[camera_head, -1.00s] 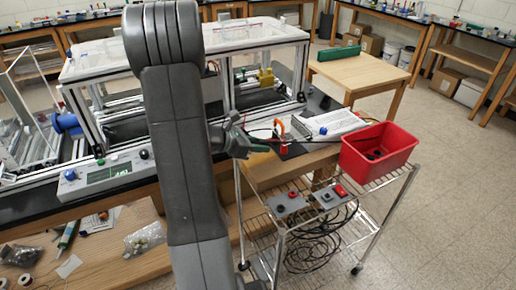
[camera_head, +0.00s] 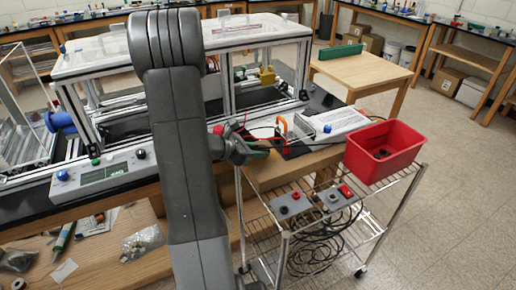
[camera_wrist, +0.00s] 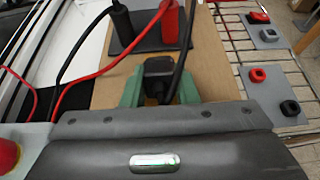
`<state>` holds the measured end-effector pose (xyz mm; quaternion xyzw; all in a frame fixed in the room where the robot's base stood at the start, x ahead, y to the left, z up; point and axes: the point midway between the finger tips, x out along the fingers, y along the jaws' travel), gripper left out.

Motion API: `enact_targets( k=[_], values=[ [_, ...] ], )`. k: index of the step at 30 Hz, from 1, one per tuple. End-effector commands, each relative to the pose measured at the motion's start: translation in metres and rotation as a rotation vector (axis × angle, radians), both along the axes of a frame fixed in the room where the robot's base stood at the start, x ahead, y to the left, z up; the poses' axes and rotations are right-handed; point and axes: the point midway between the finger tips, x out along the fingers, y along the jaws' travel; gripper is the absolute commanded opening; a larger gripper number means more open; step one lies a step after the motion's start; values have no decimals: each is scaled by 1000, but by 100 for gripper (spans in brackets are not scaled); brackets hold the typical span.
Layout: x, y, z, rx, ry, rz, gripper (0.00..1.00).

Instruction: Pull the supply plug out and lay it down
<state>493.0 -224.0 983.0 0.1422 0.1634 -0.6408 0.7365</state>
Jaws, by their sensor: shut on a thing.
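My gripper (camera_wrist: 159,93), with green fingers, is shut on a black plug (camera_wrist: 158,69) in the wrist view. A black cable (camera_wrist: 181,60) rises beside the plug. The plug's lower end is hidden, so I cannot tell whether it touches anything below. In the head view my gripper (camera_head: 257,150) is small, beside the wooden top, and the plug cannot be made out.
A dark plate (camera_wrist: 147,40) with an upright black plug (camera_wrist: 121,22) and red plug (camera_wrist: 170,22) lies beyond. Grey plates (camera_head: 291,204) with sockets sit on the wire cart below. A red bin (camera_head: 411,150) stands at right. Bare wood (camera_wrist: 208,62) lies right of the plug.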

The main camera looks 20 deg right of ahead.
Motion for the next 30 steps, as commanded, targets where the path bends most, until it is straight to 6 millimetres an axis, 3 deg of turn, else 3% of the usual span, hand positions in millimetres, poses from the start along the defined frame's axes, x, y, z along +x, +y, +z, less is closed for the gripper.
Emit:
enact_targets(
  k=[12, 13, 16, 25, 30],
  values=[
    [0, 0, -7, 0, 1, 0, 0],
    [0, 0, -7, 0, 1, 0, 32],
    [0, 0, -7, 0, 1, 0, 52],
    [0, 1, -7, 0, 0, 1, 52],
    [0, 12, -2, 0, -2, 4, 52]
  ],
)
